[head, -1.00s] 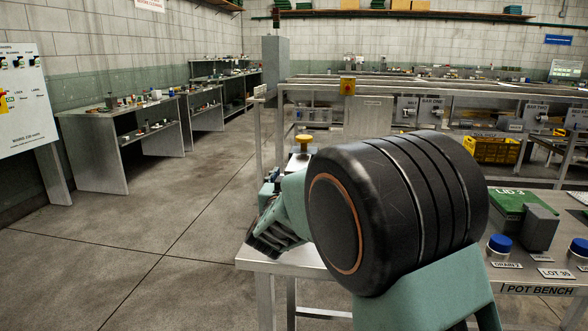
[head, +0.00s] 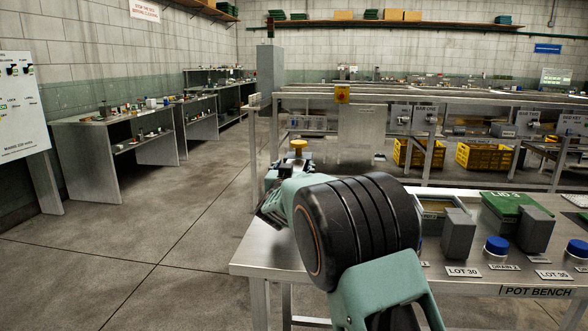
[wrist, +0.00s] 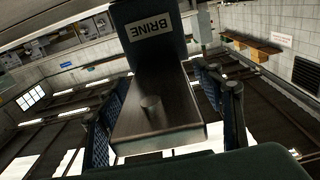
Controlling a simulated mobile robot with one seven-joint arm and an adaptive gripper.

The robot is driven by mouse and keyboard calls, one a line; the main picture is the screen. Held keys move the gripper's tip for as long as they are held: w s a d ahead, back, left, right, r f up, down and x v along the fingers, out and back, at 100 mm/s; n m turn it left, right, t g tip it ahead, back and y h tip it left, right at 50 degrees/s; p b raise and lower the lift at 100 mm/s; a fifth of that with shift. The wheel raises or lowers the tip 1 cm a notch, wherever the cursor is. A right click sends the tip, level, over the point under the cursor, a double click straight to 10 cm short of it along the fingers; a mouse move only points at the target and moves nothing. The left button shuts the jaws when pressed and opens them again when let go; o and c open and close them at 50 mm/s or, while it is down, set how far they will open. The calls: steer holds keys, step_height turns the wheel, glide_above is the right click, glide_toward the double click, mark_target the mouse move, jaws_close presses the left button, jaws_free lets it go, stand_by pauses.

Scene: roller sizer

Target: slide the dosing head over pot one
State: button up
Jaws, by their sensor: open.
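My gripper (wrist: 165,110) is open in the wrist view, with one dark finger on each side of a metal block (wrist: 175,125) that carries a short round peg. Above that block is a dark housing labelled BRINE (wrist: 149,27), which looks like the dosing head. I cannot tell whether the fingers touch the block.
The pot bench (head: 470,280) holds a green LID 2 (head: 508,203), grey blocks (head: 458,233) and blue-capped items (head: 496,247) to the right of my arm. Yellow crates (head: 484,157) stand under the rails behind. The floor at left is clear.

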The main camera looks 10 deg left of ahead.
jaws_close()
stand_by(0.5)
steer(key=shift+d, duration=0.1)
